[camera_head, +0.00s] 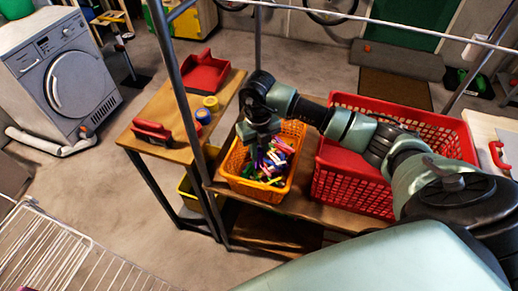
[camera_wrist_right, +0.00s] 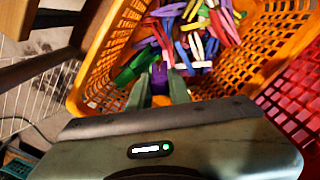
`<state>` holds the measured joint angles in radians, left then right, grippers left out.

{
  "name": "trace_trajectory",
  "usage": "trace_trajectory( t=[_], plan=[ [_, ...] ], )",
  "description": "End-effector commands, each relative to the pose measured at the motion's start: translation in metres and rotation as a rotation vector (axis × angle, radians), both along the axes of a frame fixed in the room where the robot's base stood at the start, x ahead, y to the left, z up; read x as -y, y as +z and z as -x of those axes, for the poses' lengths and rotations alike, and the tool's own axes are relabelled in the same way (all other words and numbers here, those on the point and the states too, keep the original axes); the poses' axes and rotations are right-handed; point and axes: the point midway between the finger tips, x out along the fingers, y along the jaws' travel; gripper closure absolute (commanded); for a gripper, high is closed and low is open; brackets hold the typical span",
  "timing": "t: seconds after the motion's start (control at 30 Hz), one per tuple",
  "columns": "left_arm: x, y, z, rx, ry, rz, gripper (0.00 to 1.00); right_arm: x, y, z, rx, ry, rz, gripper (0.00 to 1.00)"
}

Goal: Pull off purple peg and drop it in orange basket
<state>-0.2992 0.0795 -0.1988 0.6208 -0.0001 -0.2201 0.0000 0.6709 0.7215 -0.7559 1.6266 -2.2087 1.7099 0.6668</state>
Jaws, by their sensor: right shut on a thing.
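The orange basket (camera_head: 253,190) stands on a wooden shelf in the head view and holds many coloured pegs (camera_head: 277,160). My right gripper (camera_head: 260,154) points down over the left part of the basket. In the right wrist view its fingers are shut on the purple peg (camera_wrist_right: 159,74), which shows between the tips, above or at the basket (camera_wrist_right: 94,68). Other pegs (camera_wrist_right: 198,30) lie in the basket just beyond it, some of them purple too. The gap between the held peg and the pile is hard to tell. My left gripper is out of view.
A large red basket (camera_head: 345,190) stands right of the orange one. Left are a wooden table (camera_head: 165,104) with red trays and small pots, and a dark upright post (camera_head: 188,105). A white drying rack (camera_head: 50,255) is at lower left.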

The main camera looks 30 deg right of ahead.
Motion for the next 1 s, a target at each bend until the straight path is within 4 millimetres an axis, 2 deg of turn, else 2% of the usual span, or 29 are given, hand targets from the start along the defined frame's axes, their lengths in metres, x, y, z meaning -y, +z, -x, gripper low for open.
trace_trajectory(
  t=[0.33, 0.37, 0.4, 0.43, 0.77, 0.87, 1.0],
  plan=[
    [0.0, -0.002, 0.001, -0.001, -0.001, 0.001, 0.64, 0.0, -0.003, 0.0, 0.0, 0.0, 0.0, 1.0],
    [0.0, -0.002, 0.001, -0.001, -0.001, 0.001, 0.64, 0.0, -0.003, 0.0, 0.0, 0.0, 0.0, 0.73],
    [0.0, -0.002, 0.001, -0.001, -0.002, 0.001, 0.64, 0.0, -0.003, 0.0, 0.0, 0.0, 0.0, 0.62],
    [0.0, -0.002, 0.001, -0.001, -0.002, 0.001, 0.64, 0.0, -0.003, 0.0, 0.0, 0.0, 0.0, 0.56],
    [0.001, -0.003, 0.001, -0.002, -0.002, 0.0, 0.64, 0.0, -0.002, 0.0, 0.001, 0.0, 0.0, 0.56],
    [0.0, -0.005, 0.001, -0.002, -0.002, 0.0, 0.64, 0.0, 0.005, -0.001, 0.004, 0.0, 0.0, 0.56],
    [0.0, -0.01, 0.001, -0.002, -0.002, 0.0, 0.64, 0.0, 0.028, -0.002, 0.006, 0.001, 0.0, 0.56]
  ],
)
